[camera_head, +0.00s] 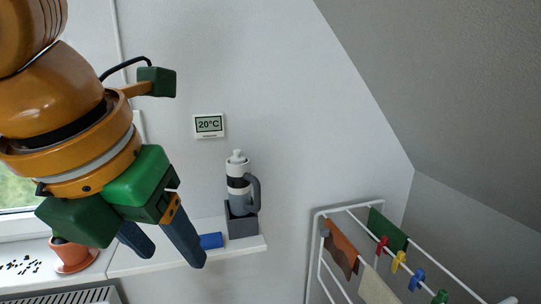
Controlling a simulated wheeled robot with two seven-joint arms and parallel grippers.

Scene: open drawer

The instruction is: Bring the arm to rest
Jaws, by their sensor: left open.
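My left arm, orange with a green gripper body, comes in from the upper left. My left gripper (173,257) points down and slightly right, its two dark blue fingers apart with nothing seen between them. It hangs in front of the white shelf (236,248) in the picture. How far it is from the shelf I cannot tell. My right gripper is not in view. No drawer shows in this view.
On the shelf are a grey and white bottle (238,181) in a grey holder (240,223) and a small blue block (211,241). A terracotta pot (73,257) stands on the windowsill at left. A drying rack (316,250) with cloths stands at right. A thermometer (209,125) hangs on the wall.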

